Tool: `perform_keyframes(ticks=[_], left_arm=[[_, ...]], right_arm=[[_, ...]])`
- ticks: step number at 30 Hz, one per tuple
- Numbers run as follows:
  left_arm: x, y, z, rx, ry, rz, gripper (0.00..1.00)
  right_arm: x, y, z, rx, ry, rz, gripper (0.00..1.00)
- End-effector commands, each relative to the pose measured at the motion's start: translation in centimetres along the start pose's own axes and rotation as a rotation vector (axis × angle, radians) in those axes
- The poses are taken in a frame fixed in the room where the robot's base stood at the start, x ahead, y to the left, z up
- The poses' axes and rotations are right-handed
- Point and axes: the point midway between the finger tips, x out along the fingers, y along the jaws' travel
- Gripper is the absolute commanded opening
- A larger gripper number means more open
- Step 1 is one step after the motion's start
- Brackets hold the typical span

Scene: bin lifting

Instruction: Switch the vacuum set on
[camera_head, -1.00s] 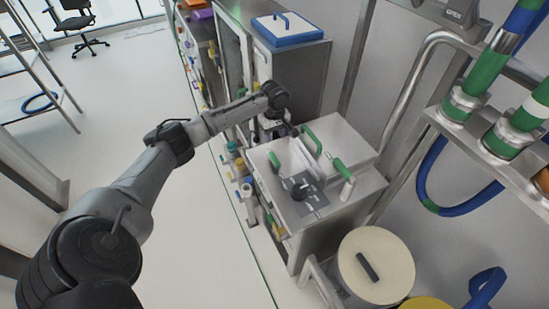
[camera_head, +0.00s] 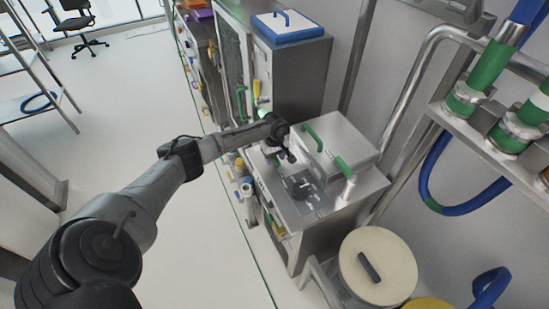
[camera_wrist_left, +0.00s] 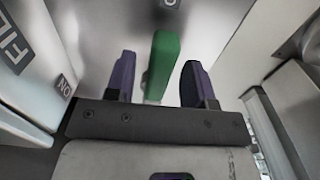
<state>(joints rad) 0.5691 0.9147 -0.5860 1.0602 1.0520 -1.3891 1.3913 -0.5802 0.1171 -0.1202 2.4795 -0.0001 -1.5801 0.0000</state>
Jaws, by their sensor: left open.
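The vacuum set appears to be the steel unit (camera_head: 345,205) in the middle of the head view, with a black knob (camera_head: 301,186) on its grey top panel. My left gripper (camera_head: 288,156) is over the left part of this top. In the left wrist view, the open left gripper (camera_wrist_left: 159,82) has a green lever (camera_wrist_left: 162,62) between its two dark purple fingers, with gaps visible on both sides. My right gripper is out of view.
A tall cabinet with a blue-rimmed lid (camera_head: 288,27) stands behind the unit. A round cream lid (camera_head: 376,266) is in front, and pipes with green bands (camera_head: 487,72) and a blue hose are at right.

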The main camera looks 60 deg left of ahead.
Motion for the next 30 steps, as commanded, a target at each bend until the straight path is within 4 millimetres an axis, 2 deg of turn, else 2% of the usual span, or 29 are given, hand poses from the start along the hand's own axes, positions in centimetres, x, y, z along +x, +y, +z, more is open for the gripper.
perform_keyframes(ticks=[9, 24, 30], left_arm=[[0.13, 0.01, 0.01, 0.0, 0.0, 0.0, 0.49], [0.12, 0.0, 0.01, 0.0, 0.0, 0.0, 0.01], [0.11, 0.0, 0.01, 0.0, 0.0, 0.0, 0.0]], right_arm=[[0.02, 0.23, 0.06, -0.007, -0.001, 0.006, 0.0], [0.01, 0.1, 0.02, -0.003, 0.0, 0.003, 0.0], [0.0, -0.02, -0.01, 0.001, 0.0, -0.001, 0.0]])
